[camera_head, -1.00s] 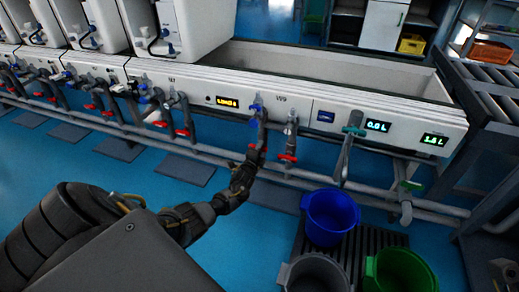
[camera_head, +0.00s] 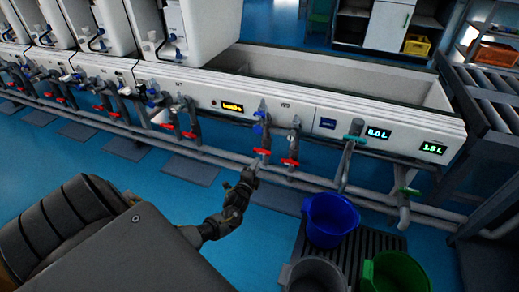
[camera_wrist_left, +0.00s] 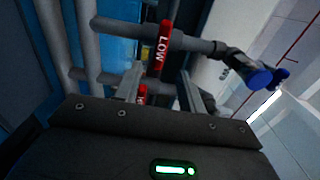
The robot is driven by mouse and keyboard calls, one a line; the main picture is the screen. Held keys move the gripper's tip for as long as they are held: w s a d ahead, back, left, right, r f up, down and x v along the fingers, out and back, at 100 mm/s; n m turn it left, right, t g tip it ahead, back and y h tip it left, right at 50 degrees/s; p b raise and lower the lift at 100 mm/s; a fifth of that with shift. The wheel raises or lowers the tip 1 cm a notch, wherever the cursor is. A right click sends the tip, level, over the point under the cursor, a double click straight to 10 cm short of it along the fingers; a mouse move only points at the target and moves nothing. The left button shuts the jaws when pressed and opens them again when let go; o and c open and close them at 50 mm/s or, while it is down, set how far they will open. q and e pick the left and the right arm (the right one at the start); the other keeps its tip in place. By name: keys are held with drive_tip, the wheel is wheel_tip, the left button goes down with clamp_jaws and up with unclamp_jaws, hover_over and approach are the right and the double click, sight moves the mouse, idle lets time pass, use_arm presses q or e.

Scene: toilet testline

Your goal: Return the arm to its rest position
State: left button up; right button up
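My left gripper (camera_head: 254,170) is just below and in front of the pipe with a blue knob (camera_head: 261,114) and a red valve handle (camera_head: 262,151). In the left wrist view the two fingers of the left gripper (camera_wrist_left: 160,88) stand apart, so it is open. A red handle marked LOW (camera_wrist_left: 164,45) is ahead of the fingers, on a grey pipe. Another red piece (camera_wrist_left: 142,95) shows low between the fingers, partly hidden by the gripper body. My left arm reaches in from the lower left. My right gripper is not in view.
A white test bench (camera_head: 330,110) with pipes and red valves runs across the view. White toilet tanks (camera_head: 200,30) stand on its left part. A blue bucket (camera_head: 330,219), a grey bucket (camera_head: 314,272) and a green bucket (camera_head: 398,272) stand at lower right.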

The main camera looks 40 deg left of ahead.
use_arm(q)
drive_tip(key=shift+s+d, duration=0.2)
drive_tip(key=shift+s, duration=0.45)
